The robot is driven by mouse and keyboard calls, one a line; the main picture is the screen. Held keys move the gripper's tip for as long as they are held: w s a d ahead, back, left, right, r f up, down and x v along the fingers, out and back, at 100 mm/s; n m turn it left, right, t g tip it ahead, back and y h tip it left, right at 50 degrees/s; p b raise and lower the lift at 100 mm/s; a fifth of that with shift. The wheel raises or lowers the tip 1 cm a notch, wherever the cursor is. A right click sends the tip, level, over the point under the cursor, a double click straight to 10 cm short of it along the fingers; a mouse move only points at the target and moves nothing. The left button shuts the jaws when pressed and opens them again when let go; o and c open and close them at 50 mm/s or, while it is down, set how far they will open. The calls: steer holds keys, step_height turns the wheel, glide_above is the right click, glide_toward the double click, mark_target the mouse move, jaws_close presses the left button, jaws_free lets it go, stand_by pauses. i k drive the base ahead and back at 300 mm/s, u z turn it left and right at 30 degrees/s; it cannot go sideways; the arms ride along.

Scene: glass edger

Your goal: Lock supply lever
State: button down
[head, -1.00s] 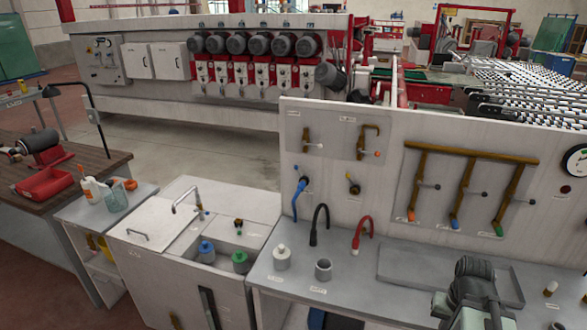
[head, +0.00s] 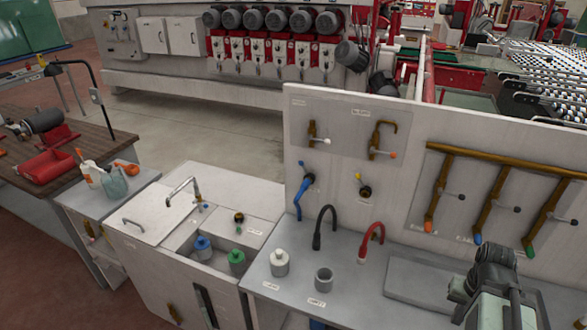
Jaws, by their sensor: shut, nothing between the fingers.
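Several small levers on pipes show on the light grey panel in the head view, and their labels are too small to read, so I cannot tell which is the supply lever. A white-tipped lever (head: 322,141) sits on a short brass pipe at the upper left of the panel. Part of my arm shows at the lower right, in front of the bench. My gripper's fingers are not visible.
A grey bench (head: 345,265) below the panel holds a white bottle (head: 280,264), a grey cup (head: 324,280) and a shallow tray (head: 420,285). Black and red hoses rise from it. A white sink cabinet (head: 150,215) stands left. Open floor (head: 200,130) lies behind.

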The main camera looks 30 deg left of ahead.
mark_target(301, 163)
steer(key=u, duration=2.65)
steer(key=i, duration=1)
steer(key=z, duration=0.05)
